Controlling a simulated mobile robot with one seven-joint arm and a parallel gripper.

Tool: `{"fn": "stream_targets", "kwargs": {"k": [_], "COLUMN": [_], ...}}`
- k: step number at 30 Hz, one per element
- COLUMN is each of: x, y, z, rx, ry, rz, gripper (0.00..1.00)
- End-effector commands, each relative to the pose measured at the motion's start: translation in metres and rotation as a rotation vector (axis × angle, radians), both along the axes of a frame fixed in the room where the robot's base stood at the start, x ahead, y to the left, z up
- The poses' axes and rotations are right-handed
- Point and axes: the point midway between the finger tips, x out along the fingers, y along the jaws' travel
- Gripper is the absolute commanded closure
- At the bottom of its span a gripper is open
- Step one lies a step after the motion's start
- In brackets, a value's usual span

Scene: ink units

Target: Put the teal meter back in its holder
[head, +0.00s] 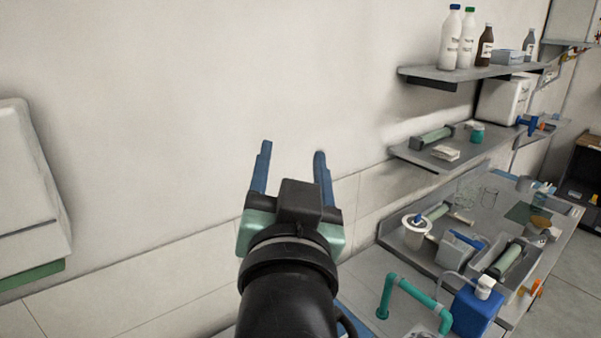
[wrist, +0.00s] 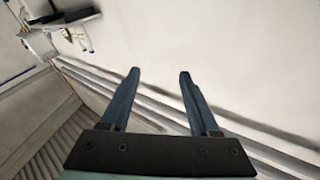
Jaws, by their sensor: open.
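My gripper (head: 291,160) is raised in front of the bare wall, left of the bench and shelves. Its two blue fingers are apart with nothing between them; they also show empty in the wrist view (wrist: 159,76). I cannot tell for sure which thing is the teal meter. A bent teal pipe-like piece (head: 412,302) stands at the near edge of the bench. A small teal jar (head: 478,135) sits on the lower shelf. A grey-green cylinder (head: 509,259) lies in a grey tray on the bench. I cannot make out which piece is the meter's holder.
Bottles stand on the upper shelf (head: 425,76). A white wall unit (head: 25,180) is at the left. The space around my gripper is free.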

Motion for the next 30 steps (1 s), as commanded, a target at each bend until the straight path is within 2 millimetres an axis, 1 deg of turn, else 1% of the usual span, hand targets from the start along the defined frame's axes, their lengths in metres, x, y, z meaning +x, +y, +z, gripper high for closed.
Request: {"fn": "stream_targets", "kwargs": {"k": [1, 2, 3, 6, 9, 10, 12, 14, 20, 22, 26, 30], "x": [-0.018, -0.029, -0.045, -0.081, -0.105, -0.110, -0.116, -0.117, -0.116, -0.116, -0.115, -0.115], "y": [-0.002, -0.003, -0.003, -0.006, -0.007, -0.007, -0.007, -0.007, -0.007, -0.007, -0.007, -0.006], "z": [0.046, 0.069, 0.095, 0.142, 0.168, 0.172, 0.177, 0.178, 0.177, 0.174, 0.155, 0.123], "rx": [-0.051, -0.081, -0.116, -0.184, -0.223, -0.229, -0.238, -0.241, -0.239, -0.239, -0.237, -0.235], "ry": [-0.146, -0.223, -0.316, -0.496, -0.602, -0.621, -0.646, -0.652, -0.648, -0.647, -0.647, -0.647], "rz": [-0.012, -0.022, -0.037, -0.080, -0.112, -0.118, -0.127, -0.129, -0.128, -0.128, -0.125, -0.120], "gripper": [0.38, 0.38, 0.38, 0.38, 0.38, 0.38, 0.38, 0.38, 0.38, 0.38, 0.38, 0.38]}}
